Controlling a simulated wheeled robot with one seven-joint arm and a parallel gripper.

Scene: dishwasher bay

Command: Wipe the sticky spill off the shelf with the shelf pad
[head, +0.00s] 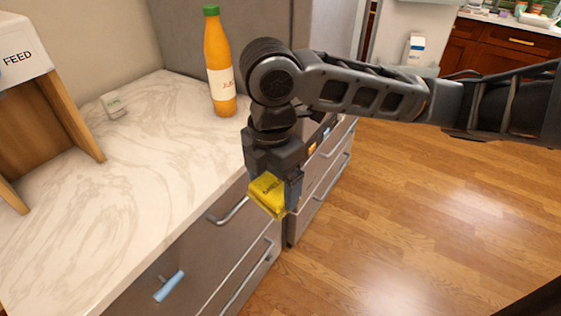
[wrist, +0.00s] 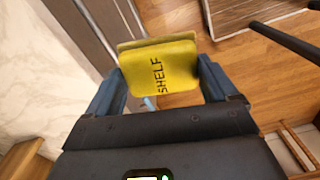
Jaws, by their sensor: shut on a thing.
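The shelf pad (wrist: 158,68) is yellow with the word SHELF printed on it. In the wrist view my gripper (wrist: 160,85) is shut on it, one finger on each side. In the head view the pad (head: 268,194) hangs below my gripper (head: 272,185), just off the counter's front edge and in front of the drawer fronts. I see no shelf and no sticky spill in either view.
A marble counter (head: 130,150) holds an orange juice bottle (head: 219,65), a small white box (head: 114,105) and a wooden stand marked FEED (head: 75,110). Drawers with bar handles (head: 230,212) lie below, one with a light-blue grip (head: 169,286). Wooden floor (head: 420,200) is clear at right.

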